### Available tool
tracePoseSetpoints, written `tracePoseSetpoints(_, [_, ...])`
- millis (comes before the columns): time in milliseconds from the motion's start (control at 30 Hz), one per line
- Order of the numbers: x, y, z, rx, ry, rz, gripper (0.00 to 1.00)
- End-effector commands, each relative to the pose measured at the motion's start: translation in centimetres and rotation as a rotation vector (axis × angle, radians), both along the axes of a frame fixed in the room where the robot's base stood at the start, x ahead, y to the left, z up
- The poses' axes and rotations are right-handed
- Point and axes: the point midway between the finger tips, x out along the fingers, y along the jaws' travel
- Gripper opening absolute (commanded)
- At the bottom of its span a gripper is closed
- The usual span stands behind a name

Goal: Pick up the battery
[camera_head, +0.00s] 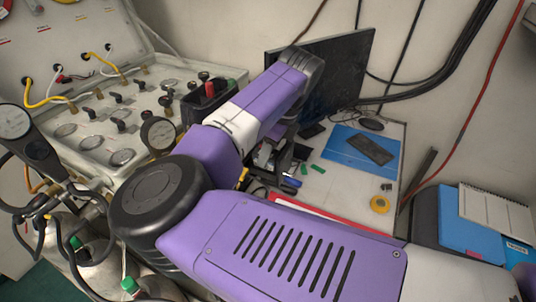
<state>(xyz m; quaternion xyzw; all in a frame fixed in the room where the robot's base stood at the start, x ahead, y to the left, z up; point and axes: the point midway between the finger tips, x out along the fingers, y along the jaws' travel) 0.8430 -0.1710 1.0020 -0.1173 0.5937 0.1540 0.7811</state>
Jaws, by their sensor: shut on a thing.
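My arm reaches across the picture from the lower right, bends at the dark joint and extends up over the white table. My gripper (278,155) hangs below the wrist in front of the monitor, low over the cluttered left part of the table. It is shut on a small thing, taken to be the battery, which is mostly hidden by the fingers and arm. I cannot make out its shape or whether it touches the table. Two small green pieces (318,168) and a blue piece (292,182) lie close by on the table.
A black monitor (340,80) stands behind my gripper. A blue mat (345,145) with a dark handheld device (371,149), a mouse (371,124) and a yellow tape roll (380,204) are to the right. The gauge panel (95,120) stands left. Blue binders (470,225) are far right.

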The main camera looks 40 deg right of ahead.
Motion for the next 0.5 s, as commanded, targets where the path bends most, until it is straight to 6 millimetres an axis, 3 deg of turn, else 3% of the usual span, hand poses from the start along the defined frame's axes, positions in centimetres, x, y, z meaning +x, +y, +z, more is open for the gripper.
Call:
tracePoseSetpoints(267, [0.1,0.0,3.4,-0.002,-0.004,-0.001,0.0])
tracePoseSetpoints(500, [0.1,-0.1,9.0,-0.001,-0.005,-0.002,0.0])
